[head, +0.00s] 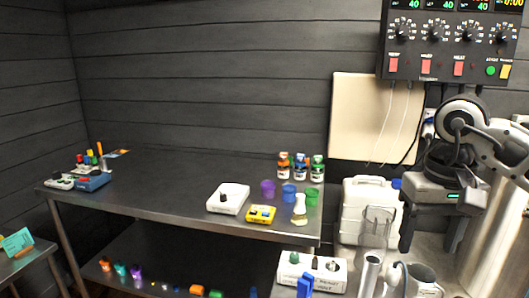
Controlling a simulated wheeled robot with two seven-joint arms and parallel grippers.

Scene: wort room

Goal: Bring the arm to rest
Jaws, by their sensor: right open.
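My right arm comes in at the right edge, with white and dark links. My right gripper (431,243) hangs below them, its black fingers apart and pointing down. It is open, and I see nothing held between the fingers. It is in front of the right-hand bench, to the right of the white jug. My left arm and left gripper are not in view.
A steel table (140,188) carries a white scale (228,198), a yellow device (261,214), a flask (299,210) and several bottles and cups. A white jug (362,195), a clear cylinder (376,230) and a metal pitcher (425,282) are near the gripper. A control panel (448,45) hangs above.

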